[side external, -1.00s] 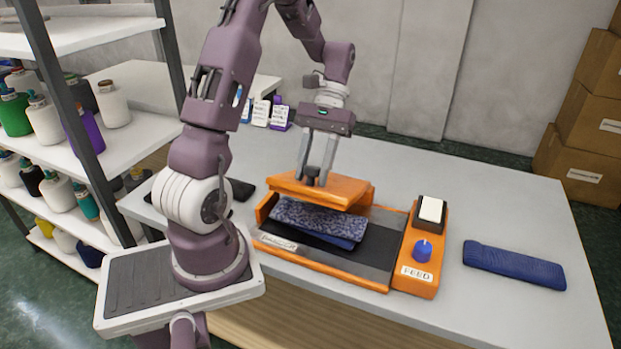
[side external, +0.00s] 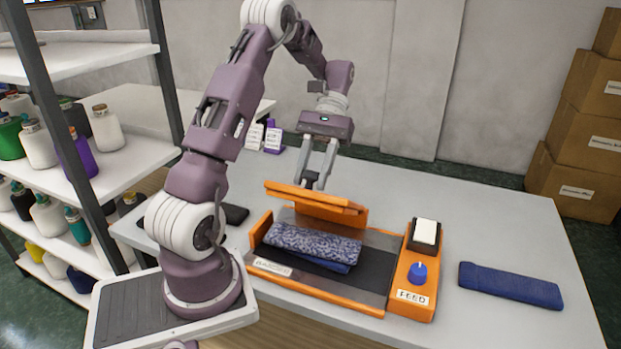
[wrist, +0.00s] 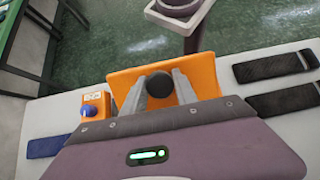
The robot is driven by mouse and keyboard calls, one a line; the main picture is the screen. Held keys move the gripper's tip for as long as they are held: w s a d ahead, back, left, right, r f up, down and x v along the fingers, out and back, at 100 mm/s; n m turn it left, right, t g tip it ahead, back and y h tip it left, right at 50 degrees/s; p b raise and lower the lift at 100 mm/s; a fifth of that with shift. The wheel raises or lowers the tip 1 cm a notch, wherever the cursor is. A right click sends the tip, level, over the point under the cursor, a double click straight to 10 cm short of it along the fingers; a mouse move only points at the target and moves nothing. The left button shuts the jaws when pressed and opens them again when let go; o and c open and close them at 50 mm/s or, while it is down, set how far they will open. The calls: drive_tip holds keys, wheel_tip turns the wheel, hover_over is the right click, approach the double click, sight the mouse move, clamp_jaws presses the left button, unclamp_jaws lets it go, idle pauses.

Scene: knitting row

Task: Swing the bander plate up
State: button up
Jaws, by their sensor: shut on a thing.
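The orange bander plate (side external: 312,202) stands tilted up at the back of the orange bander (side external: 330,297) in the side external view. My gripper (side external: 315,186) is above and behind the plate's upper edge, its fingers pointing down. In the wrist view my gripper (wrist: 160,92) is shut on a round black knob (wrist: 159,84) on the plate (wrist: 206,78). In the side view the knob is hidden behind the plate. A patterned blue-grey knit piece (side external: 310,243) lies folded on the bander's dark bed, with a plain blue piece under its front edge.
A folded blue knit (side external: 510,285) lies farther right.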

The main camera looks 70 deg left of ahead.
drive_tip(key=shift+w, duration=0.1)
drive_tip(key=shift+w+a+r+g+h, duration=0.5)
drive_tip(key=shift+w+a+r, duration=0.45)
drive_tip(key=shift+a, duration=0.05)
drive_tip(key=shift+w+a+r+t+y, duration=0.35)
drive_tip(key=shift+w+a, duration=0.2)
drive_tip(key=shift+w+a+r+t+y, duration=0.3)
drive_tip(key=shift+w+a+t+y, duration=0.05)
drive_tip(key=shift+w+a, duration=0.2)
drive_tip(key=shift+w+a+r+t+y, duration=0.2)
drive_tip(key=shift+w+a+t+y, duration=0.15)
drive_tip(key=shift+w+a, duration=0.25)
drive_tip(key=shift+w+a+r+t+y, duration=0.15)
drive_tip(key=shift+w+a+t+y, duration=0.2)
drive_tip(key=shift+w+a, duration=0.25)
